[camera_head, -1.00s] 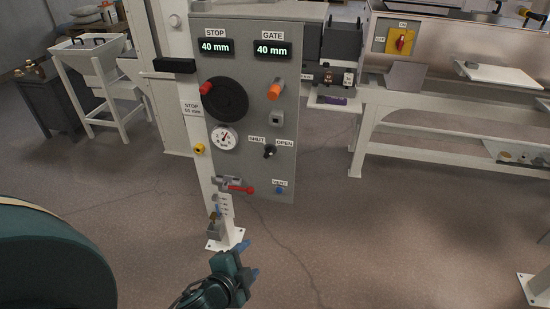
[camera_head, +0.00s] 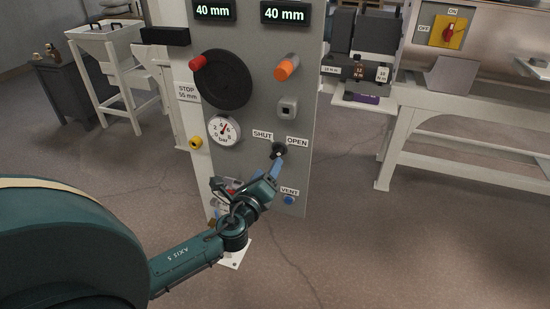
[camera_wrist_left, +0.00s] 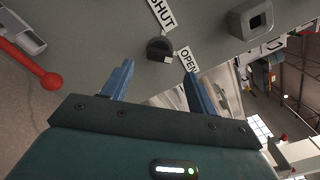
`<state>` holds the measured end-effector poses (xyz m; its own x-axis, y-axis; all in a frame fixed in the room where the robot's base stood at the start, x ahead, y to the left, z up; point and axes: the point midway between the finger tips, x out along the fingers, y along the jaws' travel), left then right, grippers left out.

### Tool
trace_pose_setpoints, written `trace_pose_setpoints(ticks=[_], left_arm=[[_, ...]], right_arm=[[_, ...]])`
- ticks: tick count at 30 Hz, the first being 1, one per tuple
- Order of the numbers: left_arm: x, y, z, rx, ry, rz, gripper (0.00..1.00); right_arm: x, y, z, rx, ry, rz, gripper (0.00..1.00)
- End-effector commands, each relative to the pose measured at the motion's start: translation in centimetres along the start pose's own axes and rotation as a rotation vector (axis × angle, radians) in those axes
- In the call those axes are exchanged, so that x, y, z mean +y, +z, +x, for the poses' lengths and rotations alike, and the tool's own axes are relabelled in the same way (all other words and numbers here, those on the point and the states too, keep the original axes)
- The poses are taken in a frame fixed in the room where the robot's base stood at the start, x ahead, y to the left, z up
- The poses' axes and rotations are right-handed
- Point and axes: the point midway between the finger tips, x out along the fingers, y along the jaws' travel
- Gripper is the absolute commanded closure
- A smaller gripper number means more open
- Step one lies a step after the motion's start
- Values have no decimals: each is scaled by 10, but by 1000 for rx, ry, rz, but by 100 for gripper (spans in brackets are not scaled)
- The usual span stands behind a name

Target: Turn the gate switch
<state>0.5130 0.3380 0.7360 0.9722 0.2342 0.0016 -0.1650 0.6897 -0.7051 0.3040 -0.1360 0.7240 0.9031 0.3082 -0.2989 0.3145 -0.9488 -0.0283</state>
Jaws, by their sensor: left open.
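The gate switch (camera_head: 279,150) is a small black knob on the grey control panel, between the SHUT label (camera_head: 263,134) and the OPEN label (camera_head: 297,142). In the left wrist view the black switch (camera_wrist_left: 159,48) sits just beyond the fingertips, roughly between them. My left gripper (camera_head: 272,172) is open and empty, just below the switch in the head view. Its two blue fingers (camera_wrist_left: 158,72) are spread apart and appear not to touch the knob. I cannot tell for sure which way the knob points. My right gripper is not in view.
The panel also carries a black handwheel (camera_head: 222,80), an orange knob (camera_head: 286,67), a pressure gauge (camera_head: 224,131) and a blue VENT button (camera_head: 288,200). A red lever (camera_wrist_left: 40,72) shows left in the wrist view. Open floor lies right of the panel.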

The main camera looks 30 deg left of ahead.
Motion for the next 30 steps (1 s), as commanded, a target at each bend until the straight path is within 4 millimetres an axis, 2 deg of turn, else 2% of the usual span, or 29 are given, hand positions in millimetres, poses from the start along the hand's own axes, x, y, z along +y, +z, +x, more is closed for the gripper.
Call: trace_pose_setpoints(ticks=[1, 6, 12, 22, 30], left_arm=[[0, 0, 12, -2, -1, 0, 41], [0, 0, 42, -1, 0, -2, 41], [0, 0, 60, 0, 0, -2, 41], [0, -1, 64, 2, 1, -3, 41], [0, -1, 63, 2, 1, -3, 62]], right_arm=[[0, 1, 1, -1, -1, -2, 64], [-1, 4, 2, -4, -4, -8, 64], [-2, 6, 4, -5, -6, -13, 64], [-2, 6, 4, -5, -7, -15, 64], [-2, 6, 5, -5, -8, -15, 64]])
